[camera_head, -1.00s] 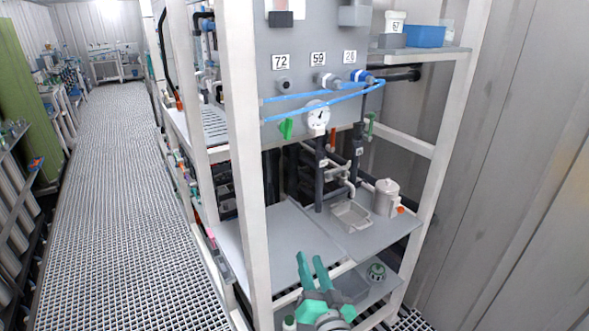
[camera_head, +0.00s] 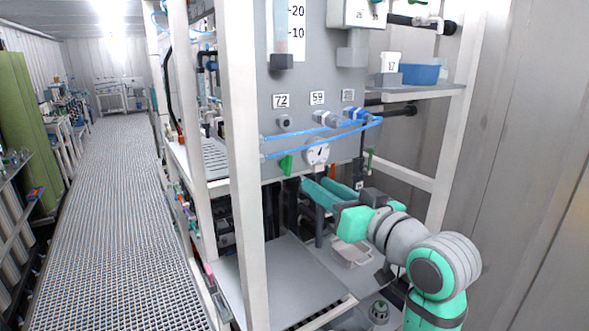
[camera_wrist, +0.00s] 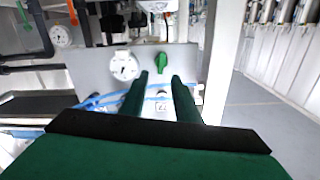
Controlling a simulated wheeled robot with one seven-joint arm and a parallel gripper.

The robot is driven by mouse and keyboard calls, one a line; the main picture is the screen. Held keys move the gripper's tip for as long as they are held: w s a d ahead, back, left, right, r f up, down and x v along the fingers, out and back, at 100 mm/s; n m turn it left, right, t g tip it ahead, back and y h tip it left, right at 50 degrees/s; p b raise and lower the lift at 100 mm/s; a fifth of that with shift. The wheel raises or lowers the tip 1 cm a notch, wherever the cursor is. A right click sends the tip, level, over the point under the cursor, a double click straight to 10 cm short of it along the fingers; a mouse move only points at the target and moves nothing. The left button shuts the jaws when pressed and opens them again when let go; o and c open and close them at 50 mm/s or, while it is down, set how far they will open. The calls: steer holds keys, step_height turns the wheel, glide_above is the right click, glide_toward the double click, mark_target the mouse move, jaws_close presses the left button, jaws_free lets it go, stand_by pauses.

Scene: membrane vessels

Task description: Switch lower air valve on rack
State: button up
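A green valve handle (camera_head: 286,165) sits at the lower edge of the grey rack panel (camera_head: 300,75), left of a round white gauge (camera_head: 317,152). In the wrist view, which looks turned over, the green handle (camera_wrist: 160,61) shows just beyond my fingertips, lined up with the gap between them, with the gauge (camera_wrist: 125,66) to its left. A second green handle (camera_head: 370,160) is on a pipe at the right. My gripper (camera_head: 315,182) is open and empty, its two teal fingers apart, below the gauge and right of the green handle. I see no contact with the handle.
Blue hoses (camera_head: 320,133) run across the panel just above the gauge. A white rack post (camera_head: 246,150) stands left of the handle. Below are a grey shelf (camera_head: 270,280) and a small tray (camera_head: 352,252). A blue bin (camera_head: 425,74) sits on the upper right shelf. The aisle at left is clear.

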mark_target(290, 166)
steer(key=x, duration=1)
steer(key=shift+w+a+r, duration=0.2)
steer(key=shift+w+r, duration=0.05)
steer(key=shift+r, duration=0.05)
jaws_close()
